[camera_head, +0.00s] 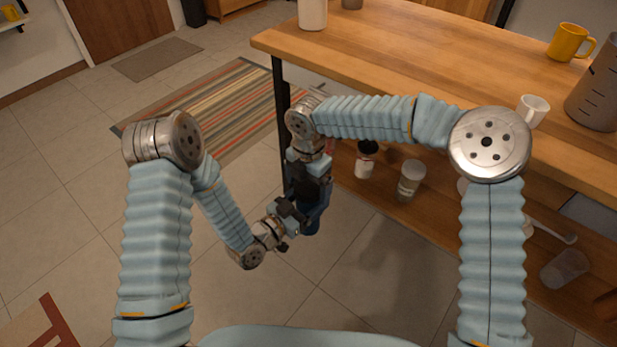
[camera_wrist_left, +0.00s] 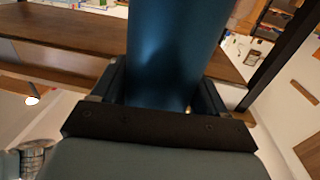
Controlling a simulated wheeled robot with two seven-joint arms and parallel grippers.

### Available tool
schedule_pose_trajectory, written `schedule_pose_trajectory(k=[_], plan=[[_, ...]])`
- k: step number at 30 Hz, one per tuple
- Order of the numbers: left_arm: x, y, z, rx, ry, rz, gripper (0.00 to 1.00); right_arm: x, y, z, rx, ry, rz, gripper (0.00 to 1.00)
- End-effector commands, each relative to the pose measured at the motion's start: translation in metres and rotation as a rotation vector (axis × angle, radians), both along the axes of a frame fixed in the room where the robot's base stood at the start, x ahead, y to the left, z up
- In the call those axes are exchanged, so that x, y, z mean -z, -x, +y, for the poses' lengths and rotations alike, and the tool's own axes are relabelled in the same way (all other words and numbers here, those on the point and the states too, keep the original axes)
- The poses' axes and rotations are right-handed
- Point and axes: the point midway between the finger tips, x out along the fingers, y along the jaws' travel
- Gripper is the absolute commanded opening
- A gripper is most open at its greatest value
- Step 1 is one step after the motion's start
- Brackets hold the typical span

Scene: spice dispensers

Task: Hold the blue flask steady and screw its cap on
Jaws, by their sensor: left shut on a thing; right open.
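The dark blue flask (camera_head: 311,225) is off the floor, in front of the wooden table. It fills the middle of the left wrist view (camera_wrist_left: 178,50), standing between the fingers. My left gripper (camera_head: 296,218) reaches in from the side and is shut on the flask. My right gripper (camera_head: 315,192) comes down from above at the flask's upper end and is open. The flask's top is hidden behind the right gripper, and I cannot make out the cap in either view.
The wooden table (camera_head: 400,50) runs along the right, with a yellow mug (camera_head: 567,42), a white mug (camera_head: 532,110) and a grey measuring jug (camera_head: 597,95). Its lower shelf holds several jars, one with a dark lid (camera_head: 365,160). A striped rug (camera_head: 235,110) lies behind my arms.

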Motion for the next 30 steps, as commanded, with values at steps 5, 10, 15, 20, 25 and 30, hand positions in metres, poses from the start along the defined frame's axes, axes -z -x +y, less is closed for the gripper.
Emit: schedule_pose_trajectory(k=[5, 10, 15, 20, 25, 30], plan=[[-0.0006, -0.0002, -0.0001, 0.0, 0.001, -0.002, 0.0, 0.0, 0.0, -0.0001, 0.0, 0.0, 0.0, 0.97], [-0.0006, -0.0002, -0.0001, 0.0, 0.001, -0.002, 0.0, -0.0001, 0.0, -0.0001, 0.0, 0.0, 0.0, 0.77], [-0.0006, -0.0002, -0.0001, 0.0, 0.001, -0.002, 0.0, -0.0003, 0.0, -0.0001, 0.0, 0.0, 0.0, 0.51], [-0.0006, -0.0002, -0.0001, 0.0, 0.001, -0.001, 0.0, -0.0004, 0.0, -0.0001, 0.018, 0.001, -0.001, 0.41], [-0.0006, -0.0002, -0.0001, 0.0, 0.001, -0.001, 0.0, -0.0013, 0.0002, 0.0004, 0.324, 0.003, -0.003, 0.41], [-0.0005, -0.0002, -0.0001, 0.0, 0.001, -0.001, 0.0, -0.0008, 0.0004, 0.0006, 0.89, 0.002, -0.002, 0.41]])
